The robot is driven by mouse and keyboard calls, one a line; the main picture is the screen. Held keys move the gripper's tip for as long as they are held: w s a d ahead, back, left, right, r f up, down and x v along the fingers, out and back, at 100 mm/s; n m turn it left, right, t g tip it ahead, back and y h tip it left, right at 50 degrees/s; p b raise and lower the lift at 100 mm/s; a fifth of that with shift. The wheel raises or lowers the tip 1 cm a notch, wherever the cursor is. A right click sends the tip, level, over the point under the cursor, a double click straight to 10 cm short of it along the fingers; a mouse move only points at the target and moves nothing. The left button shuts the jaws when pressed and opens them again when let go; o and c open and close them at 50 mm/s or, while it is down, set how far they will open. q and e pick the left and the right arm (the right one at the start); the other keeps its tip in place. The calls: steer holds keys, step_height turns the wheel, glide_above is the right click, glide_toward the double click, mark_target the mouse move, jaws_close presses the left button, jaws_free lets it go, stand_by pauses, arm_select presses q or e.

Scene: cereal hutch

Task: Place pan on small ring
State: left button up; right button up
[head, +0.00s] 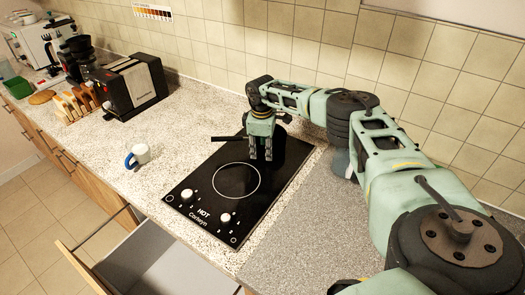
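A black pan (295,150) stands on the back part of the black cooktop (190,208). Its dark handle (226,138) points left. One white ring (222,181) shows bare on the front part of the cooktop. Any ring at the back is hidden by the pan and my arm. My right gripper (261,158) points down at the pan's near left side, overlapping it in the picture. Whether its fingers are closed on the pan's wall cannot be made out. My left gripper is not in view.
A blue and white mug (138,155) stands left of the cooktop. A black toaster (130,88) and a wooden rack (75,104) are farther left. An open drawer (160,262) juts out below the counter front. The tiled wall closes off the back.

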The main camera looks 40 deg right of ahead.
step_height(320, 180, up, 12)
steer(key=b, duration=0.3)
steer(key=shift+s+a+f, duration=0.25)
steer(key=shift+a, duration=0.05)
